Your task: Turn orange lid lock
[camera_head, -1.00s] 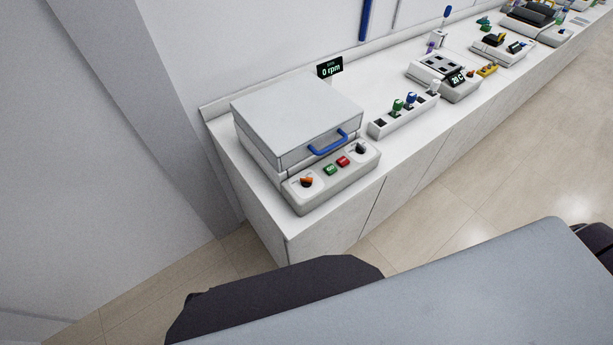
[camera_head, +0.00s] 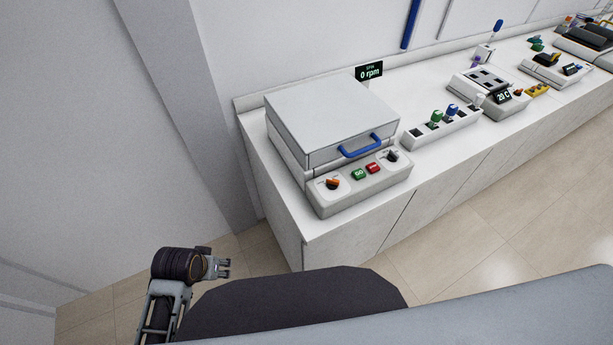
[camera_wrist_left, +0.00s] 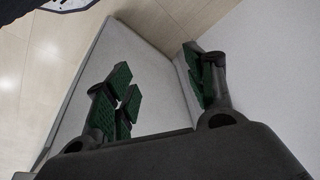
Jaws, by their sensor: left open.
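The orange lid lock (camera_head: 332,184) is a small knob at the left end of the front panel of a white box-shaped centrifuge (camera_head: 340,115). The centrifuge lid is down, with a blue handle (camera_head: 361,146) on its front. My left gripper (camera_head: 227,268) is at the lower left in the head view, in front of the bench end and apart from the knob. In the left wrist view its green-padded fingers (camera_wrist_left: 160,98) are spread and empty, with the bench's end behind them. My right gripper is not in view.
Green (camera_head: 359,174) and red (camera_head: 374,168) buttons and a dark knob (camera_head: 392,156) share the panel. A rack (camera_head: 441,128) with coloured-cap tubes stands to the right. A display reading 0 rpm (camera_head: 369,71) stands behind. The floor (camera_head: 480,235) before the bench is clear.

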